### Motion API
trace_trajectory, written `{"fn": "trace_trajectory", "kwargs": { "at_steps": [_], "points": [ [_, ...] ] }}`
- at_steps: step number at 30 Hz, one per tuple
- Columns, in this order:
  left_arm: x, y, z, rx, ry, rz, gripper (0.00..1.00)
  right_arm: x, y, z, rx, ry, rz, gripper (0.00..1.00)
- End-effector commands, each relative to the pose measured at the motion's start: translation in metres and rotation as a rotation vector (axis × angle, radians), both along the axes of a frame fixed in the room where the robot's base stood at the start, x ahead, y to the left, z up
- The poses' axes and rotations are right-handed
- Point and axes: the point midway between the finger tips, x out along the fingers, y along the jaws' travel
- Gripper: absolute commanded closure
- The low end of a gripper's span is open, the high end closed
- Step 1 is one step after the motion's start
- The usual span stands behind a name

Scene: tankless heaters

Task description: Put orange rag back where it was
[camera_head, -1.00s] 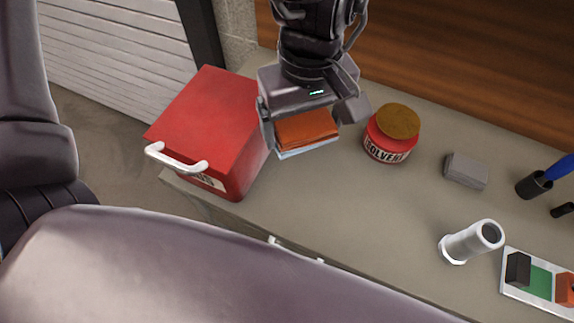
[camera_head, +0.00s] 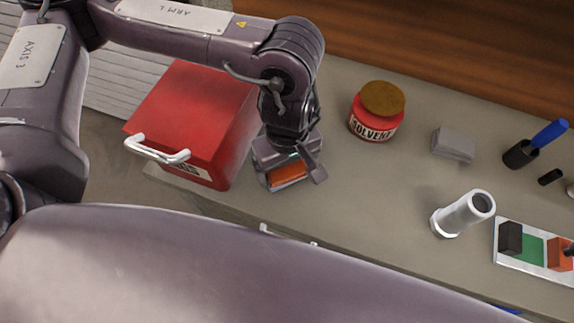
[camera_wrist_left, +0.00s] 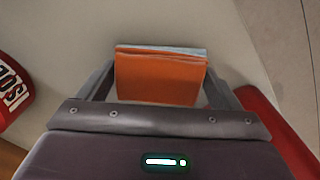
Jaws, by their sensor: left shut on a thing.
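The orange rag (camera_head: 288,174) is a folded cloth between the fingers of my left gripper (camera_head: 291,181). My left gripper is shut on it, low over the bench, just right of the red box. In the left wrist view the orange rag (camera_wrist_left: 160,78) fills the space between the fingers, with a pale blue layer along its far edge. I cannot tell whether the rag touches the bench top. My right gripper is not in view.
A red box (camera_head: 190,110) with a white handle stands close left of the gripper. A solvent jar (camera_head: 376,112), grey block (camera_head: 453,144), white pipe piece (camera_head: 463,214) and tray (camera_head: 505,265) lie right. The bench (camera_head: 365,190) is clear between them.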

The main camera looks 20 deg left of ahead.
Motion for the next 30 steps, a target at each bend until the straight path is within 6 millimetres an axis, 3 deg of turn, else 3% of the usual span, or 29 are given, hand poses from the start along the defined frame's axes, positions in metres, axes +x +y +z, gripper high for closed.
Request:
{"fn": "trace_trajectory", "kwargs": {
  "at_steps": [3,15,16,18,25,30],
  "points": [
    [0.0,0.0,-0.011,0.0,0.001,0.0,0.39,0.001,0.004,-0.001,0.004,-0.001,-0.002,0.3],
    [0.0,0.0,-0.017,0.001,-0.001,-0.001,0.39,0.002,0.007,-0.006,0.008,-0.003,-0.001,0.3],
    [0.0,0.0,-0.015,0.001,-0.001,-0.001,0.1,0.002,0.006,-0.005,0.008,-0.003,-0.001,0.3],
    [0.0,0.0,-0.014,0.001,-0.001,-0.001,0.01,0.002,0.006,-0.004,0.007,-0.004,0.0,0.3],
    [0.0,0.0,-0.014,0.0,0.0,-0.001,0.0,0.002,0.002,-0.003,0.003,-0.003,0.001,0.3],
    [0.001,0.0,-0.002,0.0,-0.006,-0.002,0.0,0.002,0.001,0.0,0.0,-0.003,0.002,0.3]
  ]
}}
